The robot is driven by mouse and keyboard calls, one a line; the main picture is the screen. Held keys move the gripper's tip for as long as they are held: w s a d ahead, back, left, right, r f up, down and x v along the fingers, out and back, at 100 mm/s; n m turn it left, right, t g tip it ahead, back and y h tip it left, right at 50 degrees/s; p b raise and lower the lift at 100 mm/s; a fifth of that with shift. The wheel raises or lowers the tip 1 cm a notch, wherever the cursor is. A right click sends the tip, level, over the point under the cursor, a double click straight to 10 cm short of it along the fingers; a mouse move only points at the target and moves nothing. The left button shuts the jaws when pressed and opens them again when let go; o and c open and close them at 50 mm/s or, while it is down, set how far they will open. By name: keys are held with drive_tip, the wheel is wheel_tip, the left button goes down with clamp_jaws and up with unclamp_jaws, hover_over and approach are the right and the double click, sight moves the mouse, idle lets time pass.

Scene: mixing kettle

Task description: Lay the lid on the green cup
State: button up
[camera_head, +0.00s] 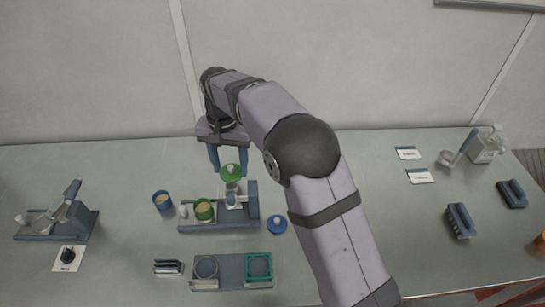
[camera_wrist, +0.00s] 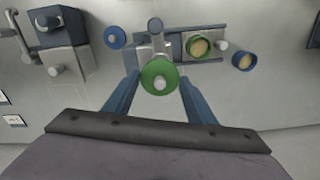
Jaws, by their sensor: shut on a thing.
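The green lid (camera_head: 231,170), a round disc with a pale knob, is held between the fingertips of my gripper (camera_head: 229,168). In the wrist view the lid (camera_wrist: 159,76) sits between the two blue fingers of my gripper (camera_wrist: 159,82). The green cup (camera_head: 204,210) stands upright and open on the blue stand (camera_head: 215,228), with tan contents. It also shows in the wrist view (camera_wrist: 199,46), up and right of the lid. The lid is apart from the cup, over the metal part of the stand.
A blue cup (camera_head: 162,202) with tan contents stands left of the stand. A blue lid (camera_head: 277,225) lies to its right. A rack with a green square frame (camera_head: 258,266) is in front. A blue lever device (camera_head: 60,215) stands at far left. Brushes and a bottle (camera_head: 487,147) are at right.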

drive_tip(key=s+a+f+p, duration=0.2)
drive_tip(key=a+f, duration=0.3)
drive_tip(key=a, duration=0.5)
drive_tip(key=shift+a+p, duration=0.15)
drive_tip(key=shift+p, duration=0.45)
drive_tip(key=shift+f, duration=0.15)
drive_tip(key=shift+f+b, duration=1.9)
drive_tip(key=shift+f, duration=0.95)
drive_tip(key=shift+f, duration=0.55)
drive_tip(key=o, duration=1.1)
